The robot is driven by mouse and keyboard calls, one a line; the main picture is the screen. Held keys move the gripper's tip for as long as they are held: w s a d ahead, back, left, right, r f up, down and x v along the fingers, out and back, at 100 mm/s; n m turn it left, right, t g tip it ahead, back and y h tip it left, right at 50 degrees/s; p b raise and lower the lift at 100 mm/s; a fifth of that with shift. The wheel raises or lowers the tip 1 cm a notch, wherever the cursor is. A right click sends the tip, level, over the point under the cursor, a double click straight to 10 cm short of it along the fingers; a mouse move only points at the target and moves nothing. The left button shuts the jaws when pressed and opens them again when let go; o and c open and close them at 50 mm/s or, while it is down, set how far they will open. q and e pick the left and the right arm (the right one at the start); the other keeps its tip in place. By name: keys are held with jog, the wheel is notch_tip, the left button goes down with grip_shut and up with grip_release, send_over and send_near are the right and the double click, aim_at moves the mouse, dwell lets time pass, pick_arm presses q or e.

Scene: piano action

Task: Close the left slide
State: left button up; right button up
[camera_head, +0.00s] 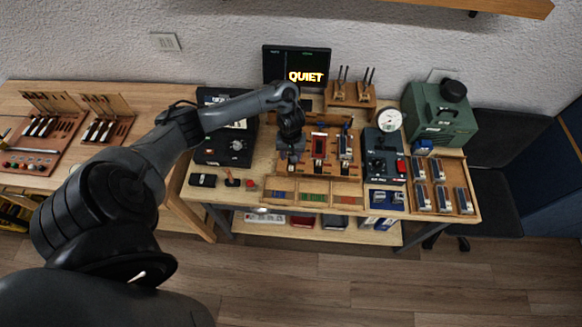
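A wooden fixture (333,130) stands near the middle of the bench, with upright parts in side-by-side places. A red piece with a pale top (319,146) is in its middle place and a grey-and-white piece (345,148) is on its right. My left gripper (291,155) points down over the fixture's left place and hides most of what is there. I cannot make out the left slide for certain, or whether the gripper touches it. The fingers are too small and dark to tell open from shut. My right gripper is not in view.
A black device with a dial (236,146) stands left of the fixture; a dark control box (384,157) and a green case (440,115) stand right. A screen (296,66) reading "QUIET" is behind. A sectioned wooden tray (345,193) lies in front. Another table (60,175) is at left.

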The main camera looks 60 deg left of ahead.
aim_at(291, 167)
pick_arm(q)
notch_tip(291, 167, down, 7)
jog(key=shift+f+b, duration=0.2)
jog(key=shift+b, duration=0.55)
grip_shut()
